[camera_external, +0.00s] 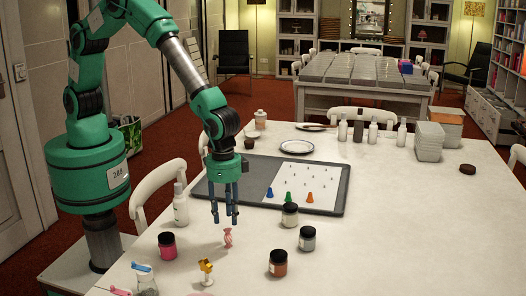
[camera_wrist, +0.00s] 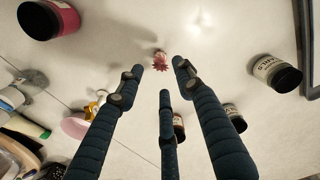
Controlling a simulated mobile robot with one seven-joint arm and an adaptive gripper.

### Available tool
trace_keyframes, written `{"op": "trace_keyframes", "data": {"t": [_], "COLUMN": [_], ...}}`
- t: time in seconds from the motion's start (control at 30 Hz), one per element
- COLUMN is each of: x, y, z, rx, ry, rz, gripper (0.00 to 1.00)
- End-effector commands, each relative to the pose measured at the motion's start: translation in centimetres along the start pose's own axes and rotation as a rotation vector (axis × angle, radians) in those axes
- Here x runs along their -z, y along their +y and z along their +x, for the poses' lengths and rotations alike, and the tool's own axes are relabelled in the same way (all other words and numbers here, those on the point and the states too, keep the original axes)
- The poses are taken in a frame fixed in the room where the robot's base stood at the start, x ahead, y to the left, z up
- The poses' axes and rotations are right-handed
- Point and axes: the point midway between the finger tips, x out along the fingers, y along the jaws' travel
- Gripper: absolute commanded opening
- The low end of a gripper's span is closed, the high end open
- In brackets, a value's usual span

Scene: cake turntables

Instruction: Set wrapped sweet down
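The wrapped sweet (camera_external: 228,238) is small and pink with flared ends. It appears to stand on the white table (camera_external: 420,220), just below my gripper (camera_external: 226,218). In the wrist view the sweet (camera_wrist: 160,62) lies beyond the fingertips, near the middle. My gripper (camera_wrist: 162,75) has its three dark blue fingers spread, with nothing between them. The sweet looks apart from all the fingers.
A pink jar (camera_external: 167,245) and a white bottle (camera_external: 181,204) stand left. An orange-brown jar (camera_external: 278,263), a grey jar (camera_external: 307,238) and a pale jar (camera_external: 290,215) stand right. A yellow item (camera_external: 206,271) is in front. A dark tray (camera_external: 215,190) lies behind.

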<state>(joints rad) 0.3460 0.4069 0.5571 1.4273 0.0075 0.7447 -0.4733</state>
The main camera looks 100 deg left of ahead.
Motion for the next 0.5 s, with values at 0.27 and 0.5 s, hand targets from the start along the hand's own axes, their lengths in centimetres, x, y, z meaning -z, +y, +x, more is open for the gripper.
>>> {"op": "trace_keyframes", "data": {"t": [0.27,0.5], "x": [0.0,0.0], "y": [0.0,0.0], "z": [-3.0,-3.3], "rx": [0.000,0.000], "ry": [0.000,0.000], "rz": [0.000,0.000], "gripper": [0.36,0.36]}}
